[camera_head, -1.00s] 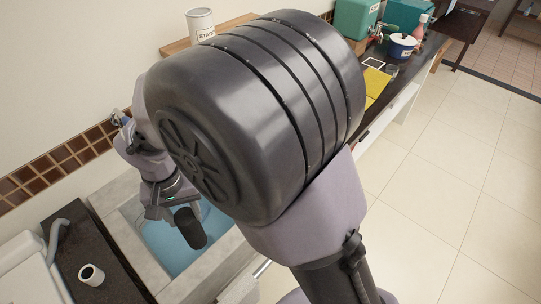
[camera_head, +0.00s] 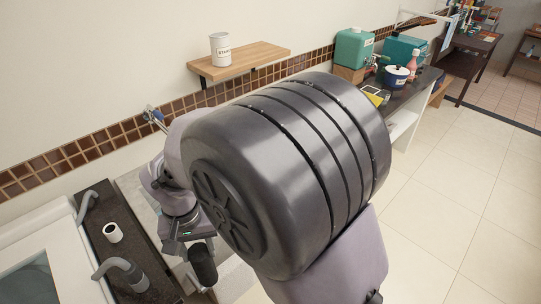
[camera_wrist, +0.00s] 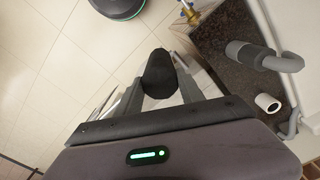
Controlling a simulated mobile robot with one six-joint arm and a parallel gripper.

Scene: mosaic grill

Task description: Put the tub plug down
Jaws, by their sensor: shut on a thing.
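The tub plug (camera_head: 203,264) appears as a dark, rounded cylinder at the end of my gripper (camera_head: 194,247), low in the head view. In the wrist view my gripper (camera_wrist: 160,78) is shut on the plug (camera_wrist: 159,70), which sits between the two grey fingers. Pale floor shows behind it there, so it appears held in the air. My large dark arm joint hides much of the basin and the counter to its right.
A dark speckled counter (camera_head: 132,247) lies left of my gripper, with a white cylinder (camera_head: 112,232) and a grey bent pipe (camera_head: 124,272). A wooden shelf (camera_head: 250,60) with a white can (camera_head: 220,49) hangs above.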

